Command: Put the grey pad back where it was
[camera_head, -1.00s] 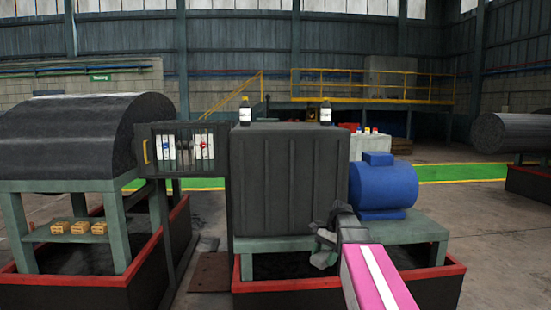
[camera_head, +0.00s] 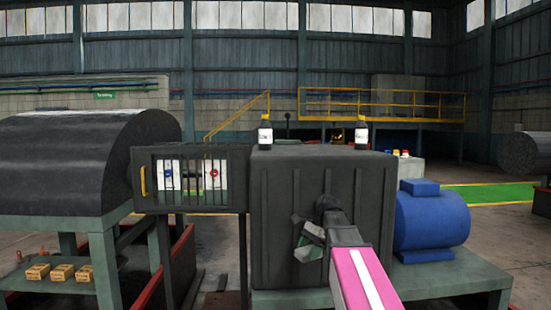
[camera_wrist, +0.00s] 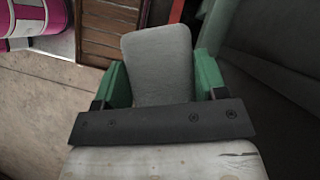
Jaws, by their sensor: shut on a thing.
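My gripper (camera_head: 309,243) is in front of the dark ribbed housing (camera_head: 275,195) in the head view. In the wrist view its green fingers (camera_wrist: 163,78) stand on both sides of the grey pad (camera_wrist: 157,62) and are shut on it. The pad is a light grey, round-cornered block that sticks out past the fingers. In the head view the pad is small and hard to tell from the gripper. A dark caged box (camera_head: 190,180) with white upright plates and red and blue round marks joins the housing on the left.
A large dark drum (camera_head: 85,160) stands on a green frame at left. Several tan blocks (camera_head: 61,272) lie on its lower shelf. A blue motor (camera_head: 432,222) stands right of the housing. Two dark bottles (camera_head: 265,135) stand on the housing top. Red-edged pits lie below.

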